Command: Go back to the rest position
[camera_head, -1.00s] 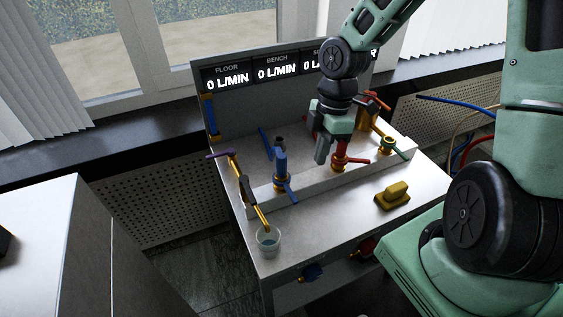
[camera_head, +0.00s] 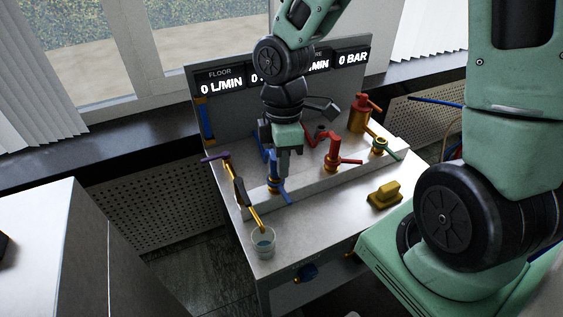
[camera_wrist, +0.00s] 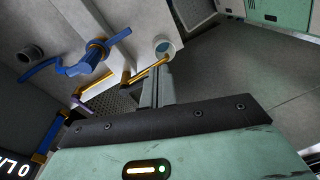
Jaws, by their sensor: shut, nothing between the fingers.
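My gripper (camera_head: 284,168) is shut and empty. In the head view it hangs above the bench (camera_head: 330,213), in front of the blue valve (camera_head: 273,184), and hides part of it. In the wrist view its closed fingers (camera_wrist: 157,88) point toward the clear cup (camera_wrist: 165,47), which lies beyond their tips. The blue valve also shows in the wrist view (camera_wrist: 88,60), left of the fingers. I cannot tell whether the gripper touches the valve.
The cup (camera_head: 263,242) stands at the bench's front left under a brass spout (camera_head: 251,208). A red valve (camera_head: 334,150), a green-handled valve (camera_head: 380,146) and a yellow block (camera_head: 384,194) are to the right. Behind stands a display panel (camera_head: 219,82) reading 0 L/MIN and 0 BAR.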

